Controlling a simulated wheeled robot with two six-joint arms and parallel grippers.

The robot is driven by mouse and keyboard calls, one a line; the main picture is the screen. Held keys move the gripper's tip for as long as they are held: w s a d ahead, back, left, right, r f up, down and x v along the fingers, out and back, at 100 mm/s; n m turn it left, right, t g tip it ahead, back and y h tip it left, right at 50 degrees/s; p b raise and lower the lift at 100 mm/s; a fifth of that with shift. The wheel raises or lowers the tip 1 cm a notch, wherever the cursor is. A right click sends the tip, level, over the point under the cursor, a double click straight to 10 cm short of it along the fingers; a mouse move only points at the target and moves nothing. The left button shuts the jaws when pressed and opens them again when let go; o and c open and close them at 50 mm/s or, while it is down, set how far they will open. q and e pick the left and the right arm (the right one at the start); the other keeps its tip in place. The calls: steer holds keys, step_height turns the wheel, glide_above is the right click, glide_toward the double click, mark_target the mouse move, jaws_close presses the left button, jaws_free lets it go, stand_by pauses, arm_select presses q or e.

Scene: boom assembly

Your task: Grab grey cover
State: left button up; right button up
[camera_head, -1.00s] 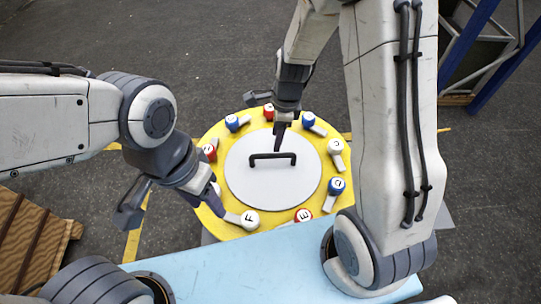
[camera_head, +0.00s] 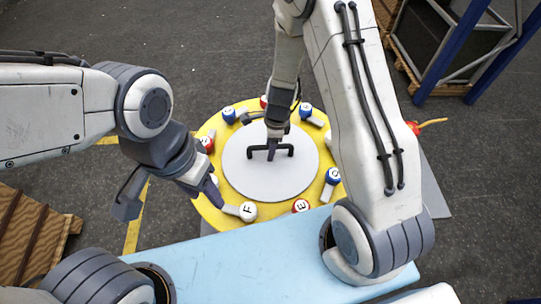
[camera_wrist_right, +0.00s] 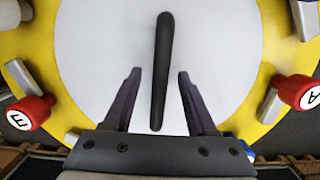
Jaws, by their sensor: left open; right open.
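The grey cover (camera_head: 250,180) is a round light-grey disc in the middle of a yellow round plate. Its black bar handle (camera_head: 283,152) stands on top. In the right wrist view the handle (camera_wrist_right: 161,75) runs between the two fingers of my right gripper (camera_wrist_right: 158,75), which is open, with a gap on each side. In the head view my right gripper (camera_head: 272,150) is over the handle from above. My left gripper (camera_head: 218,196) is by the left front edge of the yellow plate, near the white knob marked F (camera_head: 248,211); its fingers are partly hidden.
A light-blue surface (camera_head: 230,262) is in front. A blue-framed rack (camera_head: 450,45) stands at back right; a wooden pallet (camera_head: 35,235) lies at left.

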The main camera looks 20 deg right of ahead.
steer(key=shift+f, duration=0.25)
stand_by(0.3)
jaws_close()
stand_by(1.5)
steer(key=shift+w+r, duration=0.15)
steer(key=shift+r, duration=0.05)
